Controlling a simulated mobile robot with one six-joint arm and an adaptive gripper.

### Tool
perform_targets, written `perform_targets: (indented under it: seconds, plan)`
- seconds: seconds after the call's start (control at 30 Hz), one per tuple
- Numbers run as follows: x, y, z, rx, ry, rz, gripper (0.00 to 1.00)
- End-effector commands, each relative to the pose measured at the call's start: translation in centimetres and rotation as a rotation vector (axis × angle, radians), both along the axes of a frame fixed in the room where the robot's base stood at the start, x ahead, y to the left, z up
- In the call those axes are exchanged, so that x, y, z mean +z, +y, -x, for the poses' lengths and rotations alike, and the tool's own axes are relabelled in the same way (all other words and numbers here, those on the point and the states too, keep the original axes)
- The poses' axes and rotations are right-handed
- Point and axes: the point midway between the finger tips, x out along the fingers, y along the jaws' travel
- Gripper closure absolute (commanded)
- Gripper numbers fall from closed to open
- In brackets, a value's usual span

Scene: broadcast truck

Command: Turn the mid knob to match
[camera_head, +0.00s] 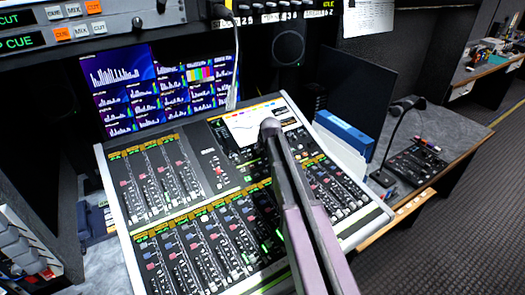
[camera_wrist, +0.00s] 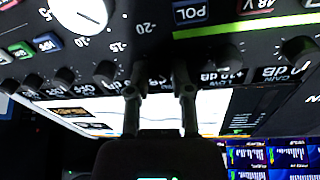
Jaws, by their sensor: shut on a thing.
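The mixing console (camera_head: 130,230) fills the middle of the head view, with its lit screen (camera_head: 250,122) at the top. My arm reaches up over it, and my gripper (camera_head: 270,128) is at the screen's lower right, hiding what it touches there. In the wrist view, which looks upside down, my gripper (camera_wrist: 158,88) has its two fingers a little apart at a row of small dark knobs below the screen. They are shut on one knob, the mid knob by its place in the row. It is mostly hidden and its label cannot be read.
Neighbouring dark knobs (camera_wrist: 105,72) sit close on both sides of the fingers.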

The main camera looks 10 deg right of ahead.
Motion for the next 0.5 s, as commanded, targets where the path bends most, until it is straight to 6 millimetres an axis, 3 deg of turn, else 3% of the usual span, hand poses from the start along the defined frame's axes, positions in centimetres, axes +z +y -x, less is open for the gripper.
perform_targets:
  seconds: [0.5]
  plan:
    - [-0.08,-0.07,0.11,0.354,-0.045,0.143,1.0]
